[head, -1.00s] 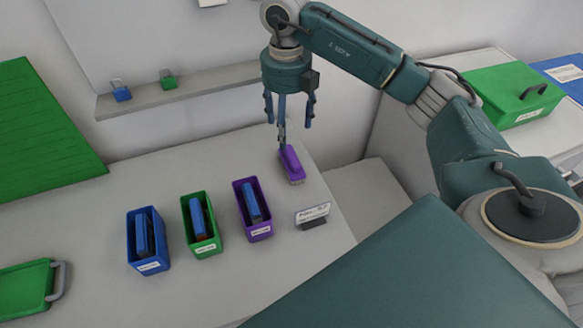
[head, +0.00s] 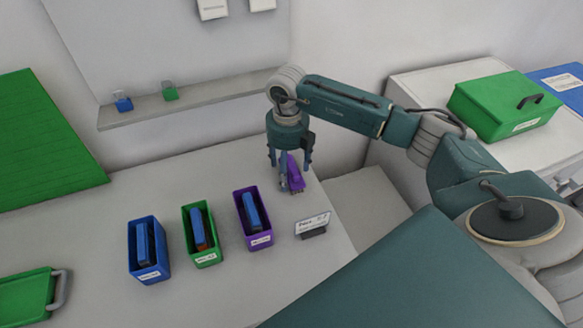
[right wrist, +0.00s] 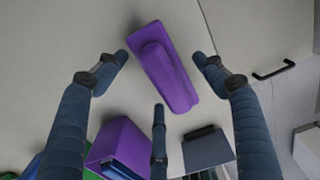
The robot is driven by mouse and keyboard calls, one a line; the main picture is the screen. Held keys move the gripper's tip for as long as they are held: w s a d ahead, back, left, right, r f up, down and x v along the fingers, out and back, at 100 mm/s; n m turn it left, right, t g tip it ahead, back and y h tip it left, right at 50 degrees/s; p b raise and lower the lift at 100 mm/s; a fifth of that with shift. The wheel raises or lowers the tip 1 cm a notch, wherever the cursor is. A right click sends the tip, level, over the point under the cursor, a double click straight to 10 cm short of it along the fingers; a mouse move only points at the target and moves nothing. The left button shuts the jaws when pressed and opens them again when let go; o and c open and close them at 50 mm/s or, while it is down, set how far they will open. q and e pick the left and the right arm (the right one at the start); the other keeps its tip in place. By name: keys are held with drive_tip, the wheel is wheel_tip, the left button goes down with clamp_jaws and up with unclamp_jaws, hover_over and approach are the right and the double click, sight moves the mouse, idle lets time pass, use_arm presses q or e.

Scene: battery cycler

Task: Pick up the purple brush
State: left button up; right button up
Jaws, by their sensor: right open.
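The purple brush (head: 296,177) lies on the grey table near its right edge in the head view, partly hidden by my right gripper. In the right wrist view the brush (right wrist: 165,68) lies between the spread fingers, with its long side running from upper left to lower right. My right gripper (head: 290,178) is open, pointing down at the brush; it also shows in the right wrist view (right wrist: 160,75). No finger clearly touches the brush. My left gripper is not in view.
A purple bin (head: 262,237), a green bin (head: 206,258) and a blue bin (head: 149,272), each holding a blue-topped object, stand in front. A small sign (head: 313,225) stands near the table's right edge. A shelf (head: 195,100) runs along the wall behind.

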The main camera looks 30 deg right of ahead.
drive_tip(key=shift+f, duration=0.6)
drive_tip(key=c, duration=1.3)
drive_tip(key=shift+c, duration=0.2)
drive_tip(key=shift+r, duration=0.15)
drive_tip(key=shift+w+r, duration=0.1)
drive_tip(key=shift+r, duration=0.45)
wheel_tip(320, 180, up, 13)
drive_tip(key=b, duration=0.4)
wheel_tip(320, 180, up, 6)
hover_over(288, 165)
drive_tip(key=shift+f, duration=0.1)
